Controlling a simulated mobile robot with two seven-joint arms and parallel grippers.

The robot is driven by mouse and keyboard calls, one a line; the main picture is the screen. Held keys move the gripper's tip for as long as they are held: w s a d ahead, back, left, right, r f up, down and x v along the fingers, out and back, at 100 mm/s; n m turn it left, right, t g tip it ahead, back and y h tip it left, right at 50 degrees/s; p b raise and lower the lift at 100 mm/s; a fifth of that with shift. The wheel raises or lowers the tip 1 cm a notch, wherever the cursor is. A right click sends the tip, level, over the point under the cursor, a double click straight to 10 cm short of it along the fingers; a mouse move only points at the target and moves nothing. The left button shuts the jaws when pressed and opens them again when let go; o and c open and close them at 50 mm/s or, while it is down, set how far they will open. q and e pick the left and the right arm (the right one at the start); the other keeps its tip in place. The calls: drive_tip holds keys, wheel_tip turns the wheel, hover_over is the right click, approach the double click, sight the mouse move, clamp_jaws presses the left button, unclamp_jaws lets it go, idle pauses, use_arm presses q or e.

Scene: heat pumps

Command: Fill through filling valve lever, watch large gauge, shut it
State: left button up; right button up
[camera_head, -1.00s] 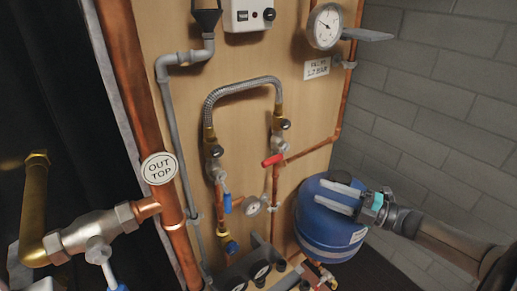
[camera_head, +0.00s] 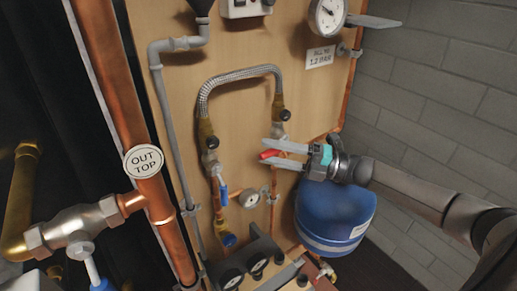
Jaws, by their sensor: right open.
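The filling valve lever (camera_head: 268,155) is red and sits on the right leg of the braided filling loop (camera_head: 240,74). My right gripper (camera_head: 275,154) comes in from the right with its fingers open, one above and one below the red lever. I cannot tell whether a finger touches it. The large gauge (camera_head: 327,15) is at the top right, partly cut off by the frame edge; its needle is too small to read surely. A label (camera_head: 320,57) under it reads roughly "fill to 1.2 bar". My left gripper is not in view.
A blue tank (camera_head: 335,217) stands below my right gripper.

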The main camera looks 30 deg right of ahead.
drive_tip(key=shift+x, duration=1.7)
clamp_jaws()
